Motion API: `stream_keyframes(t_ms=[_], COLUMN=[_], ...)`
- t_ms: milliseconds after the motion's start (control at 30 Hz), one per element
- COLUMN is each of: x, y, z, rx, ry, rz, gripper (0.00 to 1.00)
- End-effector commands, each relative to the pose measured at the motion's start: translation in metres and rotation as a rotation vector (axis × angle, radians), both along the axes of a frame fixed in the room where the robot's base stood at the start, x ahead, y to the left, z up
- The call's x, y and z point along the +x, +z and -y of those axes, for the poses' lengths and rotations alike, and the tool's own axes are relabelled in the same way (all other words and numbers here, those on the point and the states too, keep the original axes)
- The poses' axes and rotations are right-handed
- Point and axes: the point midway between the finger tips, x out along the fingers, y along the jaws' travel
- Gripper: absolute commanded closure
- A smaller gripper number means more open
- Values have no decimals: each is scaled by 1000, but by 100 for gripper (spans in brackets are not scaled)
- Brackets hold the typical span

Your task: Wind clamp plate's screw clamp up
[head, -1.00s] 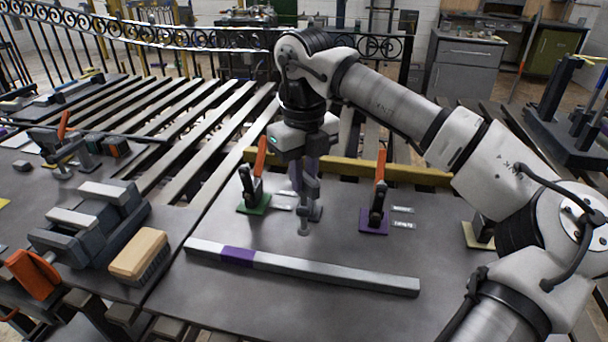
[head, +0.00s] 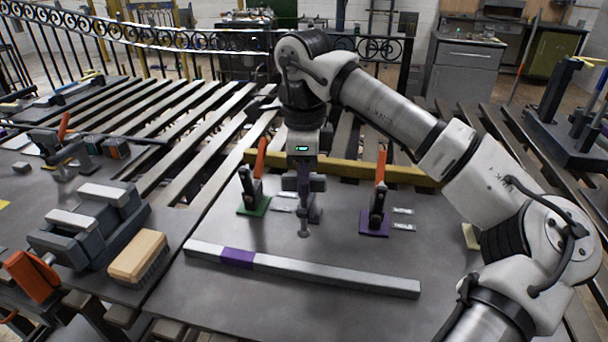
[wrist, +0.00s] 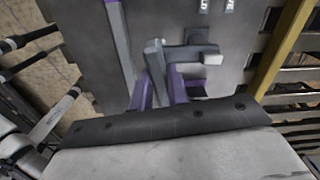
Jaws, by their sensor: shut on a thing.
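The grey screw clamp (head: 304,222) stands on the steel table between two orange-handled clamps, its round foot low at the front. My gripper (head: 303,180) points down over its top. In the wrist view the purple fingers of my gripper (wrist: 161,90) are shut around a grey upright part of the screw clamp (wrist: 154,58). A grey arm of the clamp with a pale end block reaches right from there. My gripper hides much of the clamp's upper part in the head view, and I cannot tell how high the foot is above the table.
An orange-handled clamp on a green plate (head: 253,205) stands left, another on a purple plate (head: 374,222) right. A grey bar with a purple band (head: 330,276) lies in front. A yellow rail (head: 400,173) runs behind. A brush (head: 138,257) and grey vise (head: 85,235) are left.

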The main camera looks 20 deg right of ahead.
Motion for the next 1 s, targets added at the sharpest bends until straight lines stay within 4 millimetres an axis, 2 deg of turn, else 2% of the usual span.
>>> stream_keyframes(t_ms=[400, 900, 933, 1000], x=[-2, -2, -2, -2], y=[-4, -4, -4, -4], z=[0, -1, -1, 0], rx=[1, 1, 1, 1], ry=[168, 184, 184, 184], rz=[-10, -11, -11, -10], gripper=[100, 100, 81, 72])
